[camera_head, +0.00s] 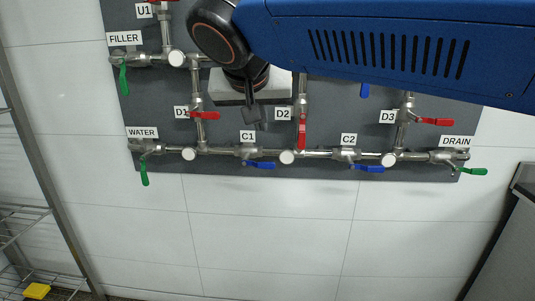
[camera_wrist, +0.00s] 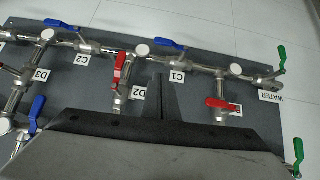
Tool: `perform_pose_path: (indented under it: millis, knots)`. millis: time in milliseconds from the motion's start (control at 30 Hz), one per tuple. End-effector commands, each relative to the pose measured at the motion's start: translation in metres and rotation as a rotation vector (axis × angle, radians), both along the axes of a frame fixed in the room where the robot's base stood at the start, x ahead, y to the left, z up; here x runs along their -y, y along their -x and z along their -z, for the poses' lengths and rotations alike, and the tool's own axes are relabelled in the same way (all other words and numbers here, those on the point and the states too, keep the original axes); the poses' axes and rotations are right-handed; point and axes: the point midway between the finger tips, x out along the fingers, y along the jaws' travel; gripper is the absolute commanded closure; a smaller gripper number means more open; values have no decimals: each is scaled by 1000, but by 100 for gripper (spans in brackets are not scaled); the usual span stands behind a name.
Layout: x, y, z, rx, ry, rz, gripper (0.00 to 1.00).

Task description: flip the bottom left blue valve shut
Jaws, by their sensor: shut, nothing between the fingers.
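The bottom left blue valve is the one labelled C1, on the lowest pipe. Its blue handle (camera_head: 259,165) points right, roughly along the pipe and slightly below it. In the wrist view the C1 handle (camera_wrist: 170,43) shows beyond the fingertips, apart from them. My gripper (camera_head: 251,117) is shut and empty, above the C1 label and between D1 and D2. Its fingers (camera_wrist: 160,97) show as one dark upright piece in the wrist view.
The red D1 handle (camera_head: 203,115) is left of my gripper and the red D2 handle (camera_head: 301,132), hanging down, is right of it. The blue C2 handle (camera_head: 367,169) is further right. Green WATER (camera_head: 144,172) and DRAIN (camera_head: 472,171) handles sit at the ends. Below the panel is bare wall.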

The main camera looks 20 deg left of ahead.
Motion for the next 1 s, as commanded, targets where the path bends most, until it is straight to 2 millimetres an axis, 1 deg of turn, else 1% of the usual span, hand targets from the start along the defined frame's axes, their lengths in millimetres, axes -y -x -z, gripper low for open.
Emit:
perform_pose_path:
  millis: [233,367,567,900,1000]
  knots:
    - [0,-1,1,-1,1,1,100]
    - [-1,-8,8,-1,3,1,100]
    - [-4,-29,30,-2,4,2,100]
    - [-12,-71,72,-2,2,2,100]
    - [-11,-70,87,-2,3,-1,100]
